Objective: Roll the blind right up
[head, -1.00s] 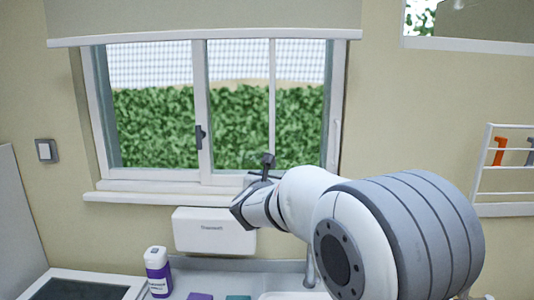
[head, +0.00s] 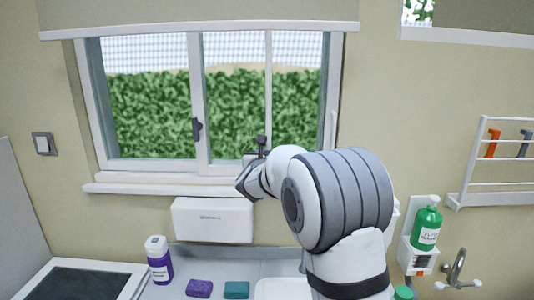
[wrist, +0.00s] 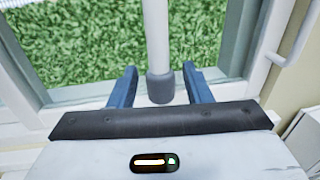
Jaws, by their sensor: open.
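The blind (head: 200,12) is a beige sheet over the top of the window, with a white bottom bar (head: 200,29). Most of the glass below it is uncovered. A thin white rod (head: 268,85) hangs down in front of the glass from the blind's right part. In the wrist view the rod (wrist: 156,35) ends in a grey tip (wrist: 160,88). My gripper (wrist: 159,68) is open, with one blue finger on each side of the rod's lower end. In the head view my arm mostly hides the gripper.
A white window sill (head: 150,189) and a white wall box (head: 212,219) are below the window. A purple-labelled bottle (head: 159,262), a purple sponge (head: 199,288) and a teal sponge (head: 236,290) are on the counter. A green bottle (head: 426,228) is at the right, near a tap (head: 457,266).

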